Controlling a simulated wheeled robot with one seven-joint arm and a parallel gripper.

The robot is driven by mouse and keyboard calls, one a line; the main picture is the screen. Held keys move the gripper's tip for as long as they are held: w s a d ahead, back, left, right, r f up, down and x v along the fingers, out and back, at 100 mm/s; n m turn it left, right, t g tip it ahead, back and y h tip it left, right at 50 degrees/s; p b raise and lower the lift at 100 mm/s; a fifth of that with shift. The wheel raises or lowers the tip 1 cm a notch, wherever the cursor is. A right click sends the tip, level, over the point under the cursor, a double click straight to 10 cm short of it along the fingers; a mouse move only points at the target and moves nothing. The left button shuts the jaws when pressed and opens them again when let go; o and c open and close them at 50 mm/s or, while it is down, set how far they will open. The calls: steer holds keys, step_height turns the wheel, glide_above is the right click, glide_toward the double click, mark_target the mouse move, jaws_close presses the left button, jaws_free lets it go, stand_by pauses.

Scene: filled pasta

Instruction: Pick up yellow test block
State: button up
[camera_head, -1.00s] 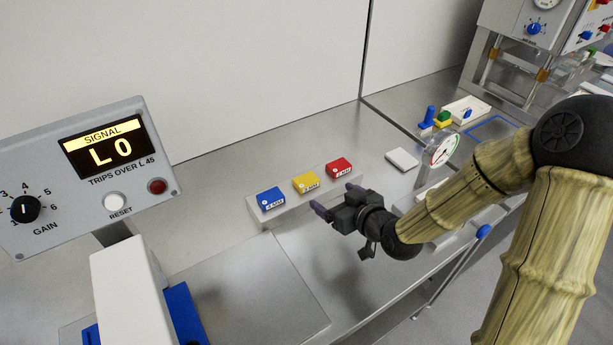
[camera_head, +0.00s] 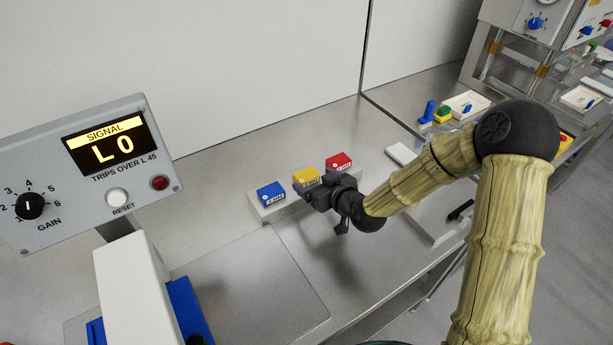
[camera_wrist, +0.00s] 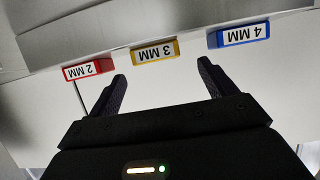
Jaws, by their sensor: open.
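The yellow test block (camera_head: 305,175) sits on a low grey stand (camera_head: 262,214) between the blue block (camera_head: 270,193) and the red block (camera_head: 338,161). In the wrist view the yellow block (camera_wrist: 155,51) is labelled 3 MM. It lies ahead of and between the fingertips of my open gripper (camera_wrist: 162,70), with nothing held. In the head view my gripper (camera_head: 300,192) is close in front of the yellow block and hides its lower part. Whether the fingers touch it cannot be told.
The red block (camera_wrist: 88,70), labelled 2 MM, and the blue block (camera_wrist: 239,36), labelled 4 MM, flank the yellow one closely. A signal panel (camera_head: 90,170) reading L 0 stands at left. A white pad (camera_head: 401,153) lies to the right.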

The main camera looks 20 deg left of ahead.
mark_target(308, 176)
steer(key=p+x, duration=0.1)
steer(key=x, duration=0.3)
steer(key=shift+w+f, duration=0.25)
steer(key=shift+c, duration=0.2)
steer(key=c, duration=1)
